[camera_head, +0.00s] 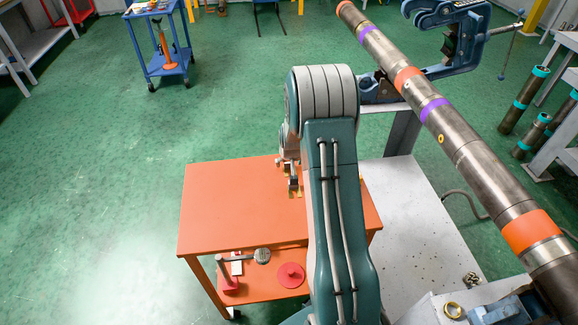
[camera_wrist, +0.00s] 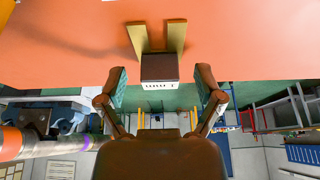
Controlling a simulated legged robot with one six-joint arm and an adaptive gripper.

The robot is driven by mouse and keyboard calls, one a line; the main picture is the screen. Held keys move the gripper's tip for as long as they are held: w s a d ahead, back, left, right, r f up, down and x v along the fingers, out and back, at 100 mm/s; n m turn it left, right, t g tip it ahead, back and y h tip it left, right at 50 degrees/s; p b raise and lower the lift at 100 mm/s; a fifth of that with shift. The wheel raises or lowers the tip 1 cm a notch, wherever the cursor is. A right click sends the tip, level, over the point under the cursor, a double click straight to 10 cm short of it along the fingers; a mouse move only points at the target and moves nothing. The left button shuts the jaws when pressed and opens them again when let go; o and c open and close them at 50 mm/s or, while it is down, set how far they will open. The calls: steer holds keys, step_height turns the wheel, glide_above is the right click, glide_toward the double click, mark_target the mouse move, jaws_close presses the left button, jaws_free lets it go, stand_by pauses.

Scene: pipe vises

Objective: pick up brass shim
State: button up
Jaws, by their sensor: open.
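The brass shim (camera_wrist: 178,38) shows in the wrist view as two flat brass prongs joined to a dark block-like tab (camera_wrist: 160,67) with pale markings. It is at the orange tabletop (camera_wrist: 70,45), with the prongs pointing away from my gripper. My gripper (camera_wrist: 161,82) is open. Its two fingers stand left and right of the tab with a gap on each side, and neither is seen touching it. In the head view my gripper (camera_head: 291,178) is small and partly hidden by my arm over the orange table (camera_head: 225,215); small brass-coloured bits show beside it.
A large steel pipe (camera_head: 470,160) with orange and purple bands runs along the right, held by a blue vise (camera_head: 465,40). The table's lower shelf carries a red disc (camera_head: 291,275) and a red-based tool (camera_head: 230,285). The tabletop left of my gripper is clear.

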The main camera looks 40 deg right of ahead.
jaws_close()
stand_by(0.4)
steer(key=shift+r, duration=0.3)
step_height(320, 180, up, 2)
steer(key=shift+r, duration=0.1)
steer(key=s+a+r, duration=0.6)
steer(key=s+r, duration=0.4)
steer(key=s, duration=0.2)
steer(key=shift+s+a, duration=0.15)
steer(key=shift+a, duration=0.2)
